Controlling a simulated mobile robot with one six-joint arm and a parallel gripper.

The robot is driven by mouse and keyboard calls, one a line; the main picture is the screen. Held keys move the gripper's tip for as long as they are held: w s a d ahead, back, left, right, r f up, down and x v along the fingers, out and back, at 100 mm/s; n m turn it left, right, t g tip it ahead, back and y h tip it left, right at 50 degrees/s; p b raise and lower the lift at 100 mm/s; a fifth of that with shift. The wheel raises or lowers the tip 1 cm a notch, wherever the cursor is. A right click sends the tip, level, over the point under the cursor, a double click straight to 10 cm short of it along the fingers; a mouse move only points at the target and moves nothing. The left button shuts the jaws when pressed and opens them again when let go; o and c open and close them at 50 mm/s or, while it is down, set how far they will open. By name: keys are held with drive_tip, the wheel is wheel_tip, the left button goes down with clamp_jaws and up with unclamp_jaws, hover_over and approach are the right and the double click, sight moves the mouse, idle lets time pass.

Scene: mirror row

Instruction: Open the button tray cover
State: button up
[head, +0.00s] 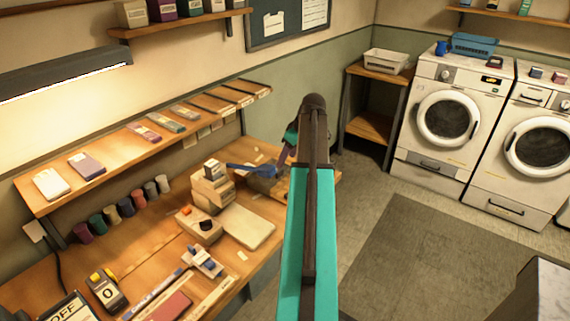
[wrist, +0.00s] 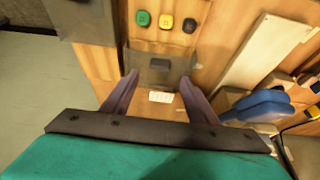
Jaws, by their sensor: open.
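In the wrist view my gripper (wrist: 159,78) is open, with one purple-grey finger on each side and nothing gripped between them. A grey panel with a small dark handle, which looks like the button tray cover (wrist: 141,67), lies just beyond and between the fingertips. Whether a finger touches it I cannot tell. Green (wrist: 143,18), yellow (wrist: 166,20) and black (wrist: 189,25) buttons show in a row beyond the panel. A small white label (wrist: 160,97) lies between the fingers. In the head view my arm hides most of the gripper and the tray.
A blue-handled object (wrist: 258,106) lies close to the right finger; it also shows in the head view (head: 250,168). Stacked boxes (head: 211,187) and a flat pale board (head: 246,227) stand on the workbench.

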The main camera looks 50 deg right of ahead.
drive_tip(key=shift+b+v, duration=0.45)
drive_tip(key=shift+v, duration=2.25)
drive_tip(key=shift+s, duration=0.1)
